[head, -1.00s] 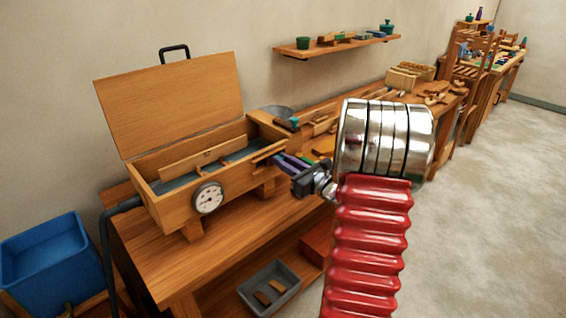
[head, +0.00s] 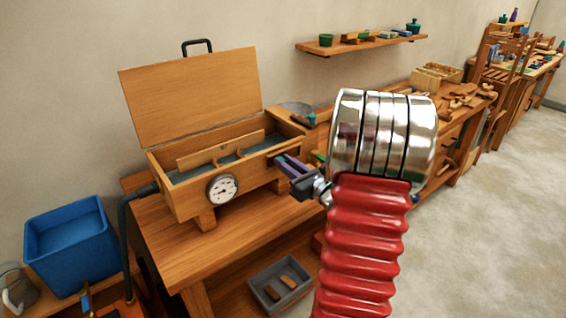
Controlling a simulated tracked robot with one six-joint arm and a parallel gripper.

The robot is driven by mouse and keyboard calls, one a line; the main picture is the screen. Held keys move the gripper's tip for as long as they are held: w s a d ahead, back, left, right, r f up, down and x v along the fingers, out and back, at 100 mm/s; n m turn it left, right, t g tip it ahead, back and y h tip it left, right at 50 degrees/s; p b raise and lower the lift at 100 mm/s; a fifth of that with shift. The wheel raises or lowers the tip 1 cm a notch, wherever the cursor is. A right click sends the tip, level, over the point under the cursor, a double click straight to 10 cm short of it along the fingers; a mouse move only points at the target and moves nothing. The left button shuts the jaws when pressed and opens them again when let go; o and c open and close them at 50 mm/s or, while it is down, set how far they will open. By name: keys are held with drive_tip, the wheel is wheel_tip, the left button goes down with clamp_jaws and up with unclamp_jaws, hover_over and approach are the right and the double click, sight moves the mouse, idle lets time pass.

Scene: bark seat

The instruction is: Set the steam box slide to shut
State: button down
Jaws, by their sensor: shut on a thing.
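The steam box (head: 185,205) is a long wooden trough with its lid (head: 192,95) raised, standing on the workbench. A round white dial gauge (head: 222,190) is on its front. The slide (head: 284,149) shows as a small wooden bar at the right end of the box's front. My gripper (head: 281,161) reaches in from the right, its purple-grey fingers shut on the slide at that end. The fingertips cover part of the slide, so the exact grip and its setting are hard to tell. A wooden board (head: 220,150) lies inside the box.
The workbench (head: 240,228) is clear in front of the box. A dark hose (head: 124,230) runs at the box's left, near a blue bin (head: 70,245). A grey tray (head: 280,285) is below. Wooden pieces and tools lie along the bench behind my arm.

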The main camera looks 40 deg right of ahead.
drive_tip(key=shift+a+f, duration=0.1)
drive_tip(key=shift+a, duration=0.2)
drive_tip(key=c, duration=1.6)
unclamp_jaws()
drive_tip(key=shift+c, duration=0.2)
drive_tip(key=shift+s+d, duration=0.1)
drive_tip(key=s+a, duration=0.1)
drive_tip(key=s, duration=1.2)
drive_tip(key=shift+s+a, duration=0.25)
drive_tip(key=shift+a, duration=0.1)
drive_tip(key=shift+a, duration=0.1)
